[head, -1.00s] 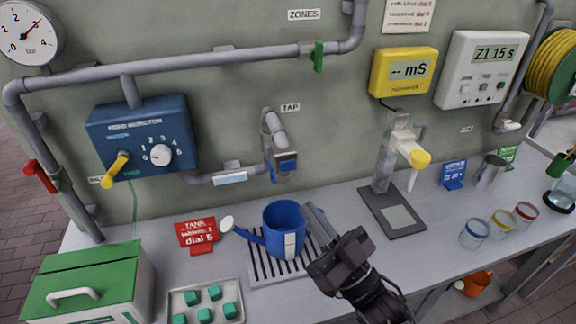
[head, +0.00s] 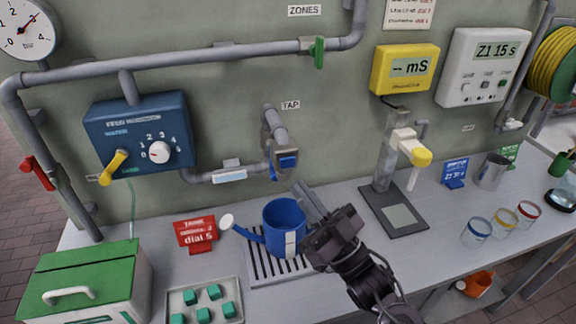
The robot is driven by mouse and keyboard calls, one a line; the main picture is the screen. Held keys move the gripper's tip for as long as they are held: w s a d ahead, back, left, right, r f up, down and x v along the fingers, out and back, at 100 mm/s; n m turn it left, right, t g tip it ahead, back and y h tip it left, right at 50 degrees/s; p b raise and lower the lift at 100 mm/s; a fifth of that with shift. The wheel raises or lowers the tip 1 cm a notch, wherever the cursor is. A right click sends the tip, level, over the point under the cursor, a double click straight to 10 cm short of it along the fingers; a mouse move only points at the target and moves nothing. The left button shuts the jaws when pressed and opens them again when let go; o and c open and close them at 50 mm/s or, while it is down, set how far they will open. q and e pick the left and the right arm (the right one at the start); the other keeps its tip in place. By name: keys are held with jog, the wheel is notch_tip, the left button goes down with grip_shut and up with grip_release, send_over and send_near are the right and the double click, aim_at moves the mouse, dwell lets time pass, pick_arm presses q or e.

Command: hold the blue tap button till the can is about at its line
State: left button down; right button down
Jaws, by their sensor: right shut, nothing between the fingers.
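The blue tap button (head: 288,161) is on the grey tap (head: 274,130) fixed to the wall, under the TAP label. The blue watering can (head: 283,228) stands upright on the slatted drain tray (head: 262,266), below the tap. A white strip shows on the can's side; its line and the water level inside cannot be made out. My right gripper (head: 302,190) is shut and empty, its tip at the can's right rim in the picture, below and apart from the button. My left gripper is not in view.
A grey stand with a yellow-tipped arm (head: 408,150) is to the right. Glass jars (head: 476,233) stand near the front edge.

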aim_at(283, 159)
jog(key=shift+w+a+b, duration=0.2)
jog(key=shift+w, duration=0.45)
jog(key=shift+w+a+b, duration=0.15)
jog(key=shift+w+a, duration=0.1)
jog(key=shift+w, duration=0.4)
jog(key=shift+w+a+b, duration=0.2)
jog(key=shift+w, duration=0.45)
dwell(0.6)
jog(key=shift+w+a, duration=0.15)
jog(key=shift+w, duration=0.25)
jog(key=shift+w+a+b, duration=0.1)
jog(key=shift+w+b, duration=0.2)
jog(key=shift+w, duration=0.05)
dwell(4.7)
